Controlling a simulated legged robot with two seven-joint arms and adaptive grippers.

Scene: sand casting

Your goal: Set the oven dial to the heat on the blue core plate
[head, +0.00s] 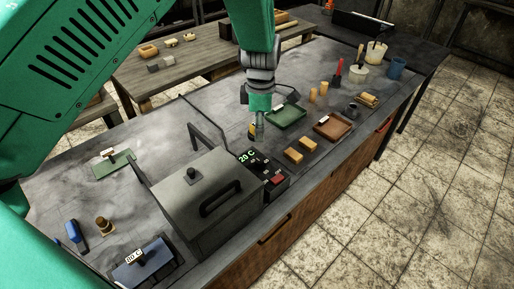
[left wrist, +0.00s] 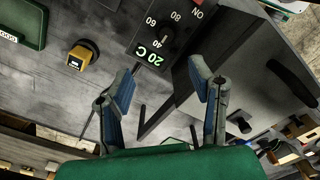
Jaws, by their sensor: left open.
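The oven (head: 185,205) is a grey box with a handled lid, in the middle of the bench in the head view. Its black control panel (head: 266,170) stands at its right side with a green "20 C" display. In the left wrist view the dial (left wrist: 168,38) is a dark knob with 40, 60 and 80 around it, above the display (left wrist: 152,55).
A yellow-black block (left wrist: 80,56) lies beside the panel. A green plate (head: 113,165) lies left of the oven. A bent bar (head: 207,122) rises behind the oven.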

